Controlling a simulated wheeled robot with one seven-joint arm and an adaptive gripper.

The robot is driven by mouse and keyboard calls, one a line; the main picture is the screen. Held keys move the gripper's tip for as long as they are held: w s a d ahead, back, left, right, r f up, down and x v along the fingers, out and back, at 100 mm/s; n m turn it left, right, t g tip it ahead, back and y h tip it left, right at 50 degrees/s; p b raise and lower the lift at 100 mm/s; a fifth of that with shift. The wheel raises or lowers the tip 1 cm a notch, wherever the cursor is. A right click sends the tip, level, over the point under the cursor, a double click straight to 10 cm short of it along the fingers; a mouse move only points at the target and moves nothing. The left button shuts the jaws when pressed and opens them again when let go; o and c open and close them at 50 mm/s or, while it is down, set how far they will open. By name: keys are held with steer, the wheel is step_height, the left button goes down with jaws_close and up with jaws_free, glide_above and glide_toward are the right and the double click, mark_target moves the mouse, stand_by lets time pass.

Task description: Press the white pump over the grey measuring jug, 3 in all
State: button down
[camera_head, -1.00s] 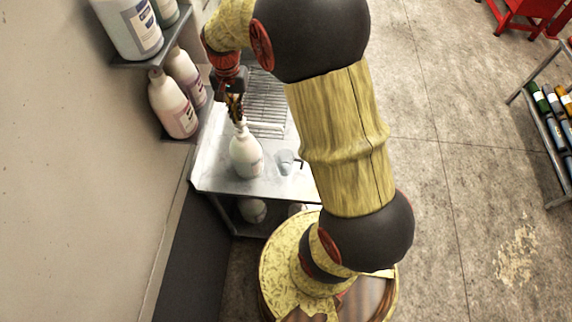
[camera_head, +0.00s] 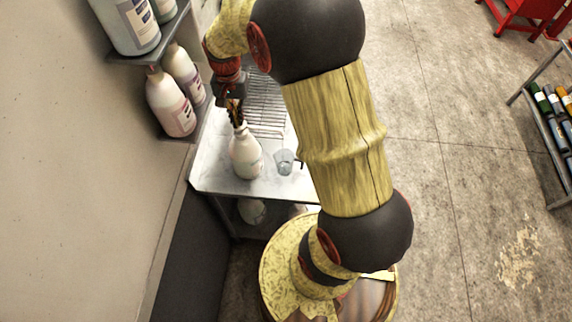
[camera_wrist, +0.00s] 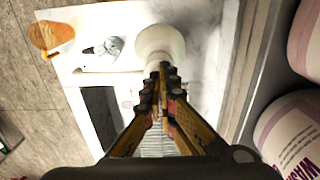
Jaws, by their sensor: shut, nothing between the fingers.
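The white pump bottle (camera_head: 245,158) stands upright on the metal table; it also shows in the wrist view (camera_wrist: 160,40). My gripper (camera_head: 238,123) is shut and empty, pointing down with its fingertips at the top of the pump, apparently touching it. The fingers (camera_wrist: 162,72) hide most of the pump head in both views. The grey measuring jug (camera_head: 284,162) is small and see-through. It stands on the table just right of the bottle, and left of it in the wrist view (camera_wrist: 106,47). Its contents are too small to tell.
The metal table (camera_head: 222,182) has a wire rack (camera_head: 266,110) behind the bottle. Large labelled bottles (camera_head: 170,103) stand on wall shelves close left of my gripper. More containers (camera_head: 251,211) are under the table. A bottle rack (camera_head: 550,130) stands far right across open floor.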

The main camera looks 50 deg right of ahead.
steer(key=shift+s, duration=0.1)
steer(key=shift+r+p, duration=1.4)
steer(key=shift+r, duration=0.75)
steer(key=shift+r, duration=0.1)
step_height(320, 180, up, 6)
steer(key=p, duration=0.3)
steer(key=shift+p, duration=0.35)
steer(key=shift+n, duration=0.3)
